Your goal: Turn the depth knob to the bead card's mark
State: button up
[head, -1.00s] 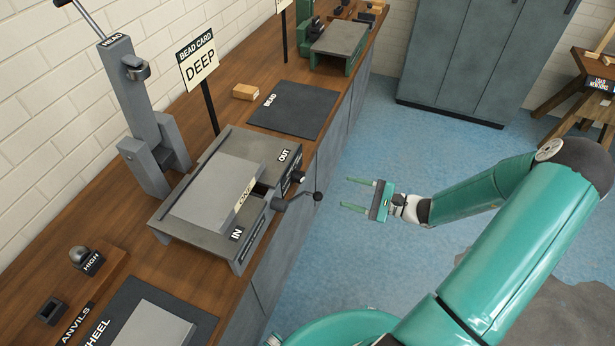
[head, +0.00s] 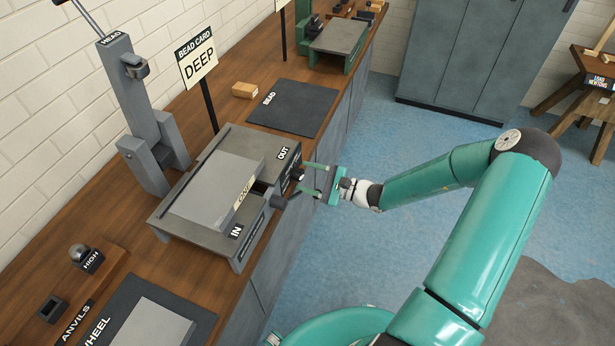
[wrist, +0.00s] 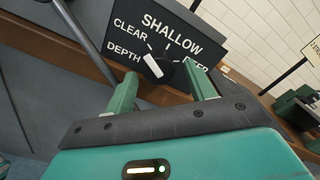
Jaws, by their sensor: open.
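The bead card (head: 197,62) stands on a post behind the machine and reads "DEEP". The depth knob (wrist: 158,68) is dark with a white pointer bar, on a dark dial plate (wrist: 165,35) lettered "DEPTH", "CLEAR" and "SHALLOW". A further word at the right is partly hidden by a finger. The white bar slants up and left, towards "CLEAR". My gripper (head: 304,178) is open at the machine's front, with its fingers pointing at the dial. In the wrist view the knob appears between the fingertips (wrist: 157,74); I cannot tell if they touch it.
The grey machine (head: 160,238) with "IN" and "OUT" labels sits on the wooden bench.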

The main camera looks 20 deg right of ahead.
jog(key=shift+w+a, duration=0.1)
jog(key=shift+a, duration=0.05)
jog(key=c, duration=1)
